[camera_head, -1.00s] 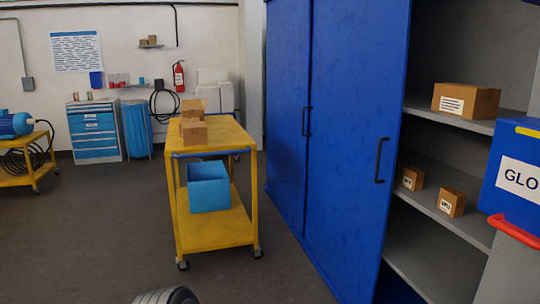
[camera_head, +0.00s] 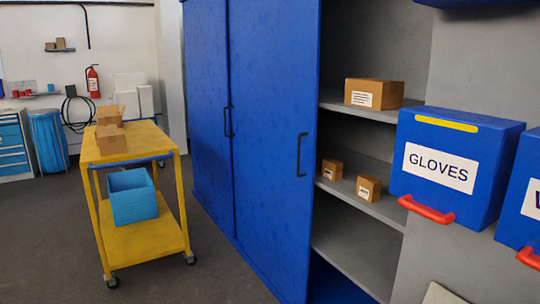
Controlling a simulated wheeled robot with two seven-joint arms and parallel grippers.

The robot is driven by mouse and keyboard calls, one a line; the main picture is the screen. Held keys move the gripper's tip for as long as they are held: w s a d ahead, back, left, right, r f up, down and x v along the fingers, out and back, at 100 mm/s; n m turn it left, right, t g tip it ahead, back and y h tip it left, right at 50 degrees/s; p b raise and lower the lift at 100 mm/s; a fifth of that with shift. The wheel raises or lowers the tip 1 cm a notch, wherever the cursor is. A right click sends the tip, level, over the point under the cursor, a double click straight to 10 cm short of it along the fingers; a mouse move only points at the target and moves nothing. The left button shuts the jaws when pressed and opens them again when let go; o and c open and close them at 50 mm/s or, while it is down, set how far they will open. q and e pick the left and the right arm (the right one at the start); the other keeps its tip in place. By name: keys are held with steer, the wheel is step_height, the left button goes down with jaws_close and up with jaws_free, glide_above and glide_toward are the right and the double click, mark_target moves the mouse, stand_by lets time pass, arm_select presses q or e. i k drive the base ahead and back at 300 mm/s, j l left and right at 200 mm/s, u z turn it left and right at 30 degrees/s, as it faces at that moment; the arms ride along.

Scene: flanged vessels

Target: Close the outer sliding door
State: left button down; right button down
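The blue cabinet has two tall sliding doors. The outer door (camera_head: 272,130) stands in front of the inner door (camera_head: 208,110) and partly overlaps it, and it has a black handle (camera_head: 301,155) near its right edge. The inner door has its own black handle (camera_head: 228,121). The right part of the cabinet is open and shows grey shelves (camera_head: 372,203). Neither of my grippers is in view.
Boxes (camera_head: 373,93) sit on the cabinet shelves. A blue GLOVES bin (camera_head: 452,165) with a red handle is mounted right of the opening, with another bin beyond. A yellow cart (camera_head: 146,243) stands left of the doors. Dark floor is bare between cart and cabinet.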

mark_target(279, 40)
steer(key=i+j+u, duration=0.25)
steer(key=i, duration=0.2)
steer(key=i+j+u, duration=0.1)
steer(key=i+u, duration=0.2)
steer(key=i, duration=0.2)
steer(key=i+j+u, duration=0.15)
steer(key=i, duration=2.4)
steer(key=i+j+z, duration=0.25)
steer(key=i, duration=0.5)
steer(key=l, duration=0.1)
